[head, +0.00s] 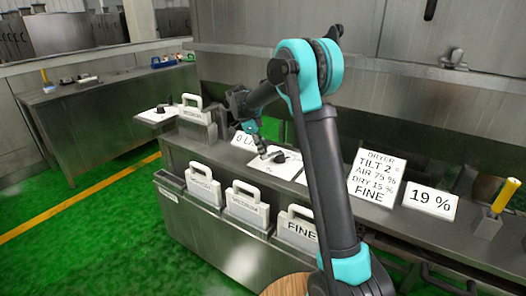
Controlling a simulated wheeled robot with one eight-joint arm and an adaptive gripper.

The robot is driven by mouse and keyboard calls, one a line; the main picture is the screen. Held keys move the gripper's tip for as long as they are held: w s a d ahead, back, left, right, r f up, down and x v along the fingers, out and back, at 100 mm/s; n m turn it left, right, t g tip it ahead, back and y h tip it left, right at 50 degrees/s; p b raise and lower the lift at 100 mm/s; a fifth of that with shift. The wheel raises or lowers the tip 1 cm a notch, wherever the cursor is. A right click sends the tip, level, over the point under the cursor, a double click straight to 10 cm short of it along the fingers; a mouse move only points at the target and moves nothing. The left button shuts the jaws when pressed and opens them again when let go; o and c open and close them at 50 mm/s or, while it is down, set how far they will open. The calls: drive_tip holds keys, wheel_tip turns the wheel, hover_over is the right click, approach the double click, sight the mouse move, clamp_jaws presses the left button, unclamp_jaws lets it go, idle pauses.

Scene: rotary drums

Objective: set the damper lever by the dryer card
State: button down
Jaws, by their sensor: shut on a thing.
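The white dryer card (376,178) stands on the steel bench, right of my arm. It reads "DRYER", "TILT 2", "AIR 75 %", "DRY 15 %" and "FINE". A small black lever (281,156) sits on a flat white plate (284,171) left of my arm. I take it as the damper lever, but its scale is too small to read. My gripper (263,150) points down at the plate and is shut on the black lever. The fingertips are small and dark, so the exact contact is unclear.
Handled plates (296,232), one marked "FINE", stand in a front rack (230,226). Another handled block (197,117) is behind them. A "19 %" card (431,201) and a yellow-handled tool (505,195) stand at right. Green floor (88,235) is clear at left.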

drive_tip(key=c, duration=1.3)
unclamp_jaws()
drive_tip(key=shift+r, duration=0.15)
drive_tip(key=v, duration=1.1)
drive_tip(key=shift+r, duration=0.35)
